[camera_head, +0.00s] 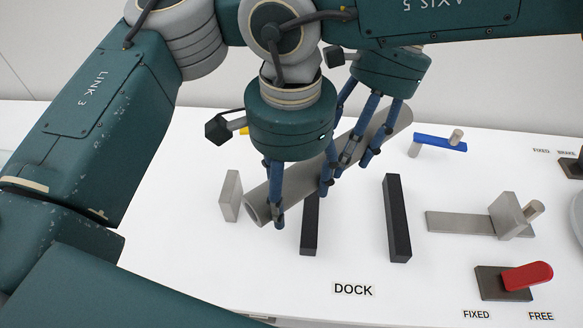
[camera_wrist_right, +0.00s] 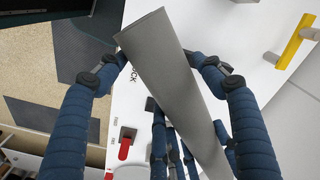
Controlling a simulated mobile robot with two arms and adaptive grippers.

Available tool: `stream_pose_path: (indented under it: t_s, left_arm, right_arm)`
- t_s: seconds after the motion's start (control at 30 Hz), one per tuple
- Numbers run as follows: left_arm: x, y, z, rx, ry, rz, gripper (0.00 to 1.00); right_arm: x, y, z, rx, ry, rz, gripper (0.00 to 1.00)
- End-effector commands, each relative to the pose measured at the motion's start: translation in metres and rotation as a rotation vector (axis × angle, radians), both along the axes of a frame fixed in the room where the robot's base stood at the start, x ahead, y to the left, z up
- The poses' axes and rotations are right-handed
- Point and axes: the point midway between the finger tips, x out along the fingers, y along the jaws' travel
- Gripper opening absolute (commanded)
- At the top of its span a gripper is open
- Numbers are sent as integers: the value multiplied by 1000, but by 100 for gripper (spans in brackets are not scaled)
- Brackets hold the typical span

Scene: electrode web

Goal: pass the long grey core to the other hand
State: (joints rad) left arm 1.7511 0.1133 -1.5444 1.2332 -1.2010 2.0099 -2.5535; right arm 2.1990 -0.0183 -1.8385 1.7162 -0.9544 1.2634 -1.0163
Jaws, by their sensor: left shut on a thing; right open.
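The long grey core (camera_head: 299,182) is a hollow tube held slanted above the white table, its open end at the lower left. My left gripper (camera_head: 354,162) is shut on it towards the upper right end. My right gripper (camera_head: 300,203) is open, with its fingers on either side of the core near the lower left end. In the right wrist view the core (camera_wrist_right: 172,75) runs between the spread blue fingers of my right gripper (camera_wrist_right: 152,72). The fingers of my left gripper (camera_wrist_right: 180,150) show lower down, beside the core. Contact of the right fingers is unclear.
Two black bars (camera_head: 398,220) stand at the DOCK label, one partly behind the right gripper. A grey block (camera_head: 230,196) is to their left. To the right are a grey bracket (camera_head: 470,222), a red lever (camera_head: 527,276) and a blue piece with a peg (camera_head: 438,142).

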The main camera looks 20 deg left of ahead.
Motion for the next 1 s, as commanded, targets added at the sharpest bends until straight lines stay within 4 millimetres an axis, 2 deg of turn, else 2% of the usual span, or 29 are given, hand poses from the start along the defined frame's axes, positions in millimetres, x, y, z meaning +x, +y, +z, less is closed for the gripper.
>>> stream_pose_path:
  t_s: [0.13, 0.4, 0.6, 0.63, 0.73, 1.0]
  left_arm:
    - [0, 0, 1, 0, 0, 0, 22]
    - [0, 0, 0, 0, 0, 0, 22]
    - [0, 0, 0, -1, 1, 0, 22]
    - [0, 0, 1, -2, 0, -1, 59]
    - [0, 0, 1, -2, 0, -1, 79]
    - [0, 0, 1, 0, 0, 0, 79]
  right_arm:
    - [0, 0, -7, 1, 1, 0, 68]
    - [0, 0, -8, 1, 0, -1, 66]
    - [0, 0, -7, 2, 0, 0, 26]
    - [0, 0, -7, 3, -1, 0, 23]
    - [0, 0, -7, 3, -1, 0, 22]
    - [0, 0, -7, 2, -1, -1, 22]
